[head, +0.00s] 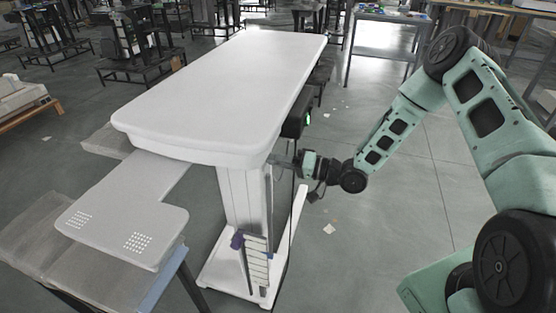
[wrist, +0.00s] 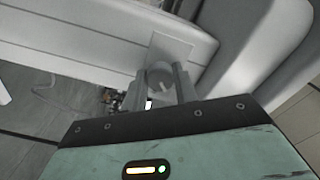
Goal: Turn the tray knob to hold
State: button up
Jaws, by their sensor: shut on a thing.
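A grey round knob (wrist: 160,74) sits on a square light plate (wrist: 170,50) on the side of the white lift column in the wrist view. My gripper (wrist: 167,86) is shut on this knob, with one finger on each side of it. In the head view my gripper (head: 287,161) reaches in from the right under the white tabletop (head: 225,85), beside the column (head: 238,200). The knob is hidden or too small to see there. Any markings around the knob cannot be read.
A grey tray (head: 125,205) with two perforated patches sticks out at the left below the tabletop. A labelled strip (head: 257,262) stands by the column's foot. Floor to the right is mostly clear.

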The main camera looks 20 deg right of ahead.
jog(key=m, duration=0.6)
jog(key=shift+m, duration=0.3)
jog(key=shift+d, duration=0.1)
dwell(0.3)
jog(key=o, duration=1)
jog(key=shift+c, duration=0.2)
jog(key=b+v, duration=0.1)
jog(key=v, duration=1.6)
jog(key=shift+s, duration=0.15)
jog(key=shift+d, duration=0.1)
